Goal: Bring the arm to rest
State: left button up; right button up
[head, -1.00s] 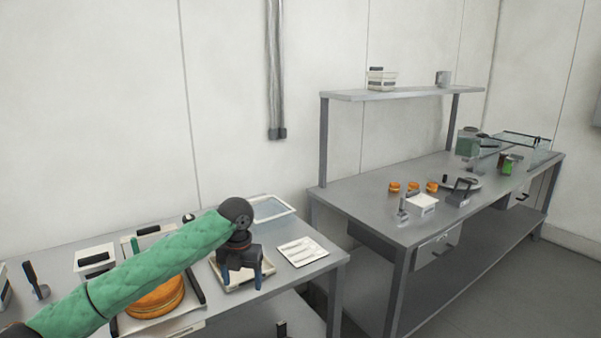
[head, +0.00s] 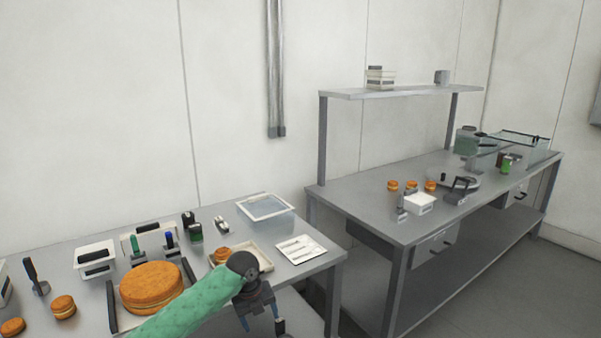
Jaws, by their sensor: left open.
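My left gripper (head: 262,318) is at the lower middle of the head view, at the end of my green-sleeved arm (head: 190,308). It points down, open, with nothing seen between its fingers. It appears in front of the near table's (head: 315,266) front edge. A shallow tray (head: 262,254) with a small filled round (head: 222,254) in it lies just behind my wrist. A large filled round cake (head: 151,286) sits left of the wrist, partly covered by the arm. My right gripper does not show.
Small filled rounds (head: 63,306) stand at the near table's left. Floor shows between the tables.

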pick_arm(q)
jog(key=s+f+n, duration=0.5)
jog(key=f, duration=0.6)
jog(key=s+f+n+t, duration=0.1)
jog(key=s+f+n, duration=0.45)
jog(key=f, duration=0.55)
jog(key=s+f+n, duration=0.4)
jog(key=f+n, duration=0.2)
jog(key=f, duration=0.5)
jog(key=s+a+f+n, duration=0.2)
jog(key=s+f+n, duration=0.2)
jog(key=s+f, duration=0.3)
jog(key=s+a+f+n+y, duration=0.1)
jog(key=s+a+f+n, duration=0.2)
jog(key=s+f, duration=0.5)
jog(key=s+a+f+n, duration=0.2)
jog(key=s+f+n, duration=0.3)
jog(key=s, duration=1.3)
notch_tip(320, 180, down, 3)
jog(key=shift+s+a+r, duration=0.1)
jog(key=shift+s+a, duration=0.1)
jog(key=shift+s, duration=0.2)
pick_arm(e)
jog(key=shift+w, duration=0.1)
pick_arm(q)
jog(key=shift+n, duration=0.25)
